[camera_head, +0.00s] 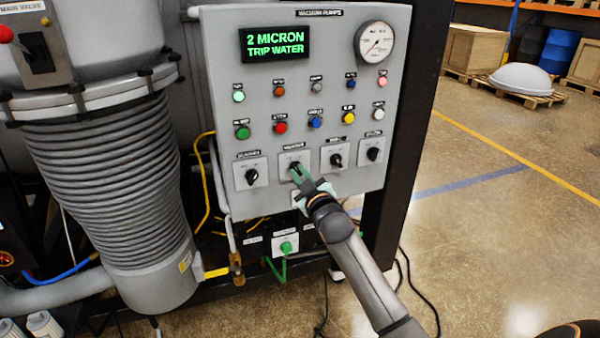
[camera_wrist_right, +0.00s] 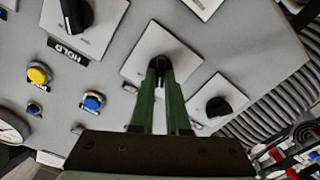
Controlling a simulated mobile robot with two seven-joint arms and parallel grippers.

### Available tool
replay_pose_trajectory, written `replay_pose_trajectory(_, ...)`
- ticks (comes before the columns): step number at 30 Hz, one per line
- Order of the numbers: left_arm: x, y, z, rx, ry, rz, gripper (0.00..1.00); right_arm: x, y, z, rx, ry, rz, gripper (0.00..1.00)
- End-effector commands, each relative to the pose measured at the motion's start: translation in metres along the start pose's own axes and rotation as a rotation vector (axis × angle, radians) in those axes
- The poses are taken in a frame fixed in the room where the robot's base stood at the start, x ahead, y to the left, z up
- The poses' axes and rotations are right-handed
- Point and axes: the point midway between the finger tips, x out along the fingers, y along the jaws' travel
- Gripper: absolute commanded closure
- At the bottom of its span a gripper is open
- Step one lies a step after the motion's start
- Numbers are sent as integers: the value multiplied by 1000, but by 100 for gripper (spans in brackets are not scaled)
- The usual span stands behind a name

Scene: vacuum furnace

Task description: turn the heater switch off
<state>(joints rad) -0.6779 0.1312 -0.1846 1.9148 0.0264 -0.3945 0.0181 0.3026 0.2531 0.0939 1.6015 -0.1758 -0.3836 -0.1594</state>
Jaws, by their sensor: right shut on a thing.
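A grey control panel (camera_head: 225,100) carries a row of black rotary switches on white plates. My right gripper (camera_head: 299,174) is at the second switch from the left (camera_head: 294,165). In the right wrist view its green fingers (camera_wrist_right: 160,75) are closed around the black knob (camera_wrist_right: 159,62), which they partly hide. I cannot read this switch's label, nor tell its setting. The other switches are the first from the left (camera_head: 251,176), the third (camera_head: 336,160), with a HOLD label in the wrist view, and the fourth (camera_head: 373,153). My left gripper is not in view.
Above the switches are coloured buttons and lamps, a round gauge (camera_head: 374,41) and a green-lit display (camera_head: 275,44) reading "2 MICRON TRIP WATER". A ribbed grey bellows (camera_head: 105,165) stands left of the panel. Open floor lies to the right.

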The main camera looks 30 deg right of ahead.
Motion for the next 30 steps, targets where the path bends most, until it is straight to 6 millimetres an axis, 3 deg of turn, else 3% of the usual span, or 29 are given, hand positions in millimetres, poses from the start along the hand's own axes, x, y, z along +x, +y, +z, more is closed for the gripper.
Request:
replay_pose_trajectory(10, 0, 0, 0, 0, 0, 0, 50, 0, 1, -1, -8, 3, 2, 100)
replay_pose_trajectory(11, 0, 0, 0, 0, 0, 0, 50, 0, 1, -1, -8, 3, 3, 83)
replay_pose_trajectory(18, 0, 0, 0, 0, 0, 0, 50, 0, 1, -1, -6, 2, 2, 56)
replay_pose_trajectory(30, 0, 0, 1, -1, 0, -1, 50, -8, 0, 0, -4, 2, 1, 56)
